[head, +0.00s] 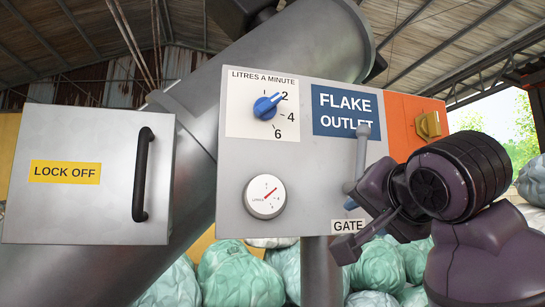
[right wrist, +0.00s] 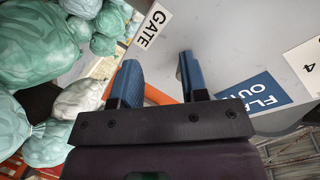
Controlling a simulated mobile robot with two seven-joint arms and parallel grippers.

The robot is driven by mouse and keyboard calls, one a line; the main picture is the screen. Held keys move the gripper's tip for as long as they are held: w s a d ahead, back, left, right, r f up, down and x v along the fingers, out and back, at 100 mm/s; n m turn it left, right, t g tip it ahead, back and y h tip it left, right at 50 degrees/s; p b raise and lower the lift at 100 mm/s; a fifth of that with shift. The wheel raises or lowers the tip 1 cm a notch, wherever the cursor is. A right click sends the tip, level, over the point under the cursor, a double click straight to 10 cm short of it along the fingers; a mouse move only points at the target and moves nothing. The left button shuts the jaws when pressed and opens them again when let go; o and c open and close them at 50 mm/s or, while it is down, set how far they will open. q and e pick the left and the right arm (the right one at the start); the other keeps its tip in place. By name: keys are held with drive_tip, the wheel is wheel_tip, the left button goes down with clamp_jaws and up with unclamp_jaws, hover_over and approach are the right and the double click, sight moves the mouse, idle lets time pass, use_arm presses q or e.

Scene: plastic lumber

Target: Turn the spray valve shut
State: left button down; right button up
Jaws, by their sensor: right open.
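The spray valve is a round blue knob (head: 266,106) on a white dial plate (head: 235,122) marked "LITRES A MINUTE", with 2, 4 and 6 showing. Its pointer slants up and right, close to the 2. My right gripper (head: 388,195) is at the panel's lower right, below and right of the knob and well apart from it. The fingertips are hard to make out there. In the right wrist view, the right gripper (right wrist: 157,76) has its two blue fingers spread with nothing held between them. The knob is outside that view. My left gripper is not in view.
A grey gate lever (head: 361,152) stands out from the panel (head: 215,190) close to my right gripper. A gauge (head: 266,196) sits below the knob. A "LOCK OFF" box (head: 90,210) with a black handle is at left. Pale green bales (head: 235,275) lie behind.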

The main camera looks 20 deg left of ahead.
sight(270, 102)
drive_tip(key=s+a+r+t+y, duration=0.15)
drive_tip(key=s+a+r, duration=0.25)
drive_tip(key=s+r, duration=0.4)
drive_tip(key=s+a+r+y, duration=0.2)
drive_tip(key=s+a+r, duration=0.25)
drive_tip(key=r, duration=0.45)
drive_tip(key=shift+h, duration=0.25)
drive_tip(key=p+x, duration=0.2)
drive_tip(key=x, duration=0.6)
drive_tip(key=shift+w+d+p, duration=0.1)
drive_tip(key=shift+w+p, duration=0.2)
drive_tip(key=shift+w+a+f, duration=0.1)
drive_tip(key=shift+w+a, duration=0.3)
drive_tip(key=shift+w, duration=0.1)
clamp_jaws()
